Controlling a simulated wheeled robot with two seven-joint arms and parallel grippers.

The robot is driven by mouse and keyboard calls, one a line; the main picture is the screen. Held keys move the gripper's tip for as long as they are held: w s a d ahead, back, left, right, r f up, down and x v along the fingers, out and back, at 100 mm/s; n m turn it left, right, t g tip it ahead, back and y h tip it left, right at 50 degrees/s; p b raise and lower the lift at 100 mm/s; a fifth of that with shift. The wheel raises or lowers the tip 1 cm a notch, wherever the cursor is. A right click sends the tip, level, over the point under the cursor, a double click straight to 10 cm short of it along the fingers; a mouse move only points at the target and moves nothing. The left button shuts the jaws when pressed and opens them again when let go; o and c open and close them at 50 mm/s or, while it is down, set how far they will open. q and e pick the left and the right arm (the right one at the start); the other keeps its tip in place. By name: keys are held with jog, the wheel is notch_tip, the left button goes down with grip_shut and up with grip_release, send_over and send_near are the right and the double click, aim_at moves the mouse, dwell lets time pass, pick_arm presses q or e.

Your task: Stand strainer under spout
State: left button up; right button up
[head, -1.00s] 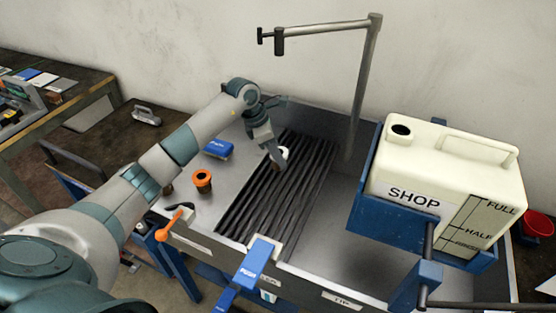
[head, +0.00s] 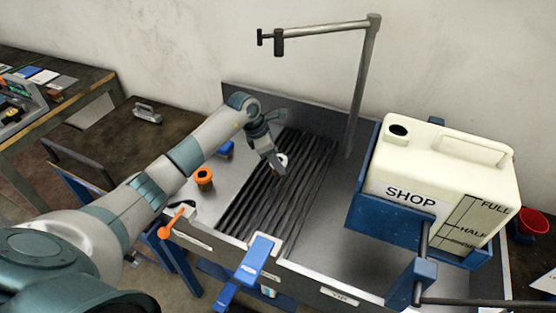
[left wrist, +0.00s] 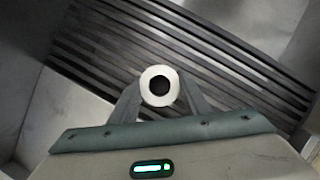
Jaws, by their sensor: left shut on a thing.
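My left gripper (head: 277,167) is above the black slatted rack and shut on a small white round piece (head: 283,159), apparently the strainer. In the left wrist view the piece (left wrist: 148,82) shows as a white ring with a dark centre, between the two fingers. Its lower part is hidden, so I cannot tell whether it touches the slats. The spout (head: 278,43) is the short dark nozzle hanging from the end of a grey pipe arm, high above the bench. My right gripper is not in view.
The black slats (head: 262,215) cover the bench's middle. An orange-rimmed cup (head: 204,178) and a blue item (head: 225,149) stand left of them. The pipe's post (head: 360,95) rises at the back. A cream SHOP canister (head: 450,180) in a blue holder blocks the right.

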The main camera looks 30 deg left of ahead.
pick_arm(q)
jog(key=shift+f, duration=0.15)
jog(key=o, duration=1)
jog(key=shift+r, duration=0.3)
jog(key=b+v, duration=0.3)
jog(key=v, duration=0.8)
jog(key=shift+s+a+r, duration=0.15)
jog(key=shift+r, duration=0.2)
